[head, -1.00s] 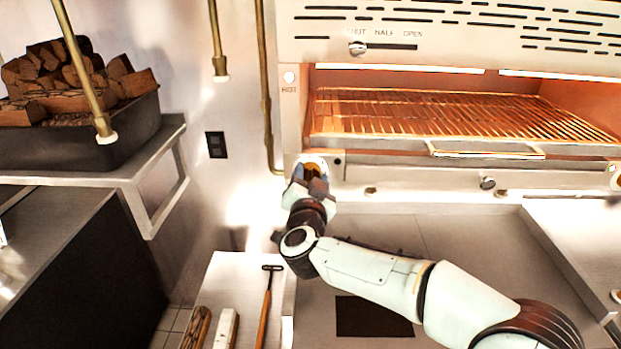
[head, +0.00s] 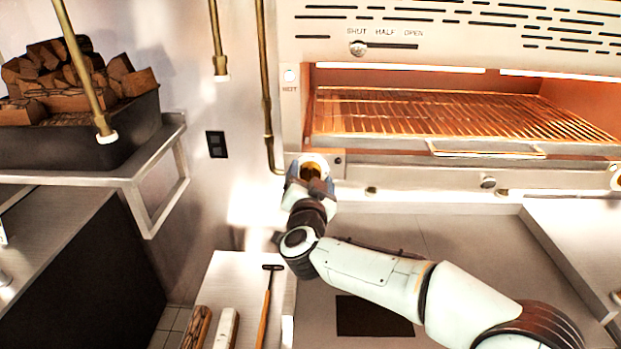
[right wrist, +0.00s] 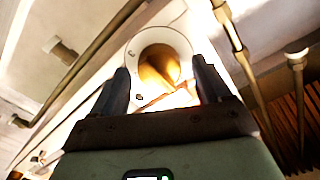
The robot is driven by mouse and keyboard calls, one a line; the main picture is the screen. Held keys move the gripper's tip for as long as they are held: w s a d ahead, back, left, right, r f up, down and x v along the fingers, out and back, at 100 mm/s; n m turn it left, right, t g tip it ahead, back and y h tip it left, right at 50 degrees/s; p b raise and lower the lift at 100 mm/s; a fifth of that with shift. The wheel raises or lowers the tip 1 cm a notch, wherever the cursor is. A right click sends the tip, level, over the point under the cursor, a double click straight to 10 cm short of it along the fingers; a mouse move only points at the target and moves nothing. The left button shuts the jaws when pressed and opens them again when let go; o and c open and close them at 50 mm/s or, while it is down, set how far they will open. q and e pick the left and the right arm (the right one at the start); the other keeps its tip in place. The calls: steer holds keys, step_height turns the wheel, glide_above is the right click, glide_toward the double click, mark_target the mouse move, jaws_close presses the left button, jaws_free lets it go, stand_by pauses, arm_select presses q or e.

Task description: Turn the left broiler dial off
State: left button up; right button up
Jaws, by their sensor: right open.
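The left broiler dial (head: 314,165) is a brass knob in a pale round plate at the broiler's lower left corner. In the right wrist view the dial (right wrist: 160,66) faces the camera, with a raised bar across the knob. My right gripper (head: 311,178) is at the dial and hides part of it in the head view. In the right wrist view its dark fingers (right wrist: 163,86) are apart, one to each side of the knob. I cannot tell whether they touch it. My left gripper is not in view.
The broiler rack (head: 430,115) glows above and right of the dial. A brass pipe (head: 268,110) runs down the wall just left of it. A wood-filled bin (head: 90,140) stands on a shelf at left. A long-handled tool (head: 266,305) lies on the lower counter.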

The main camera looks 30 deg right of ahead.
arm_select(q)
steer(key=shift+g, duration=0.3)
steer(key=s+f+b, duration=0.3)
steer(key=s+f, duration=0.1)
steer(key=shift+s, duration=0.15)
arm_select(e)
steer(key=v, duration=1.3)
steer(key=shift+s, duration=0.2)
